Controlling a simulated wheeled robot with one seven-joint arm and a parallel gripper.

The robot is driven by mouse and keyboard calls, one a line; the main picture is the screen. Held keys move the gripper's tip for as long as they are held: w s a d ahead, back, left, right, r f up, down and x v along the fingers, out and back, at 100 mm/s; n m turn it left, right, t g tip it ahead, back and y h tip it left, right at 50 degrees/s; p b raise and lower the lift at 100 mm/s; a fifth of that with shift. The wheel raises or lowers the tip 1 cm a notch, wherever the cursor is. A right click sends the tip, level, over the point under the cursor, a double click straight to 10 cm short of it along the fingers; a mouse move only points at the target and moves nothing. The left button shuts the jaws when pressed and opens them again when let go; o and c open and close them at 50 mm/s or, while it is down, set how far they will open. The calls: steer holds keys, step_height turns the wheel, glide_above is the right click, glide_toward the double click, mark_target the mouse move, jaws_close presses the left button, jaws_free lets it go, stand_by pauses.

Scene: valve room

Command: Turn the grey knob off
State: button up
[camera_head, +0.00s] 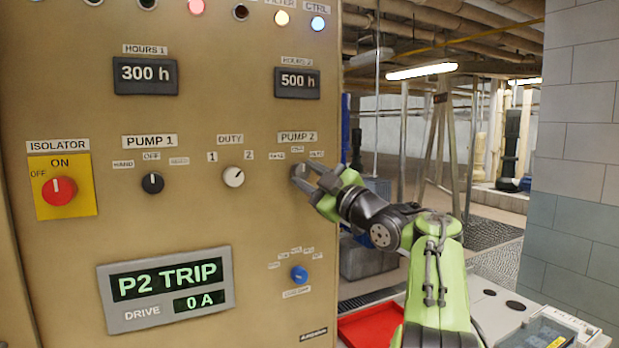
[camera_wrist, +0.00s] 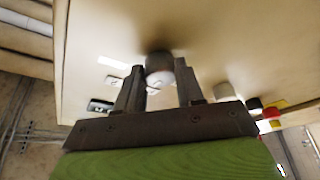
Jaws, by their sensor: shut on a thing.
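The grey knob (camera_head: 298,172) sits under the PUMP 2 label on the tan panel (camera_head: 215,120). My gripper (camera_head: 306,174) reaches it from the right, with its fingers at the knob and partly covering it. In the wrist view the grey knob (camera_wrist: 159,66) shows between the two fingertips of my gripper (camera_wrist: 157,76), which is shut on it. Small position labels stand above the knob, too small to read surely. Which way its pointer faces is hidden.
Nearby are a white DUTY knob (camera_head: 234,176), a black PUMP 1 knob (camera_head: 152,183), a red isolator knob (camera_head: 58,190) and a blue knob (camera_head: 299,273) below. A display (camera_head: 167,288) reads P2 TRIP, 0 A. A red tray (camera_head: 370,328) lies beneath my arm.

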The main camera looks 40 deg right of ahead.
steer(key=o, duration=1)
steer(key=shift+o, duration=0.2)
steer(key=b+v, duration=0.6)
steer(key=v, duration=0.9)
steer(key=shift+s, duration=0.4)
steer(key=shift+f, duration=0.1)
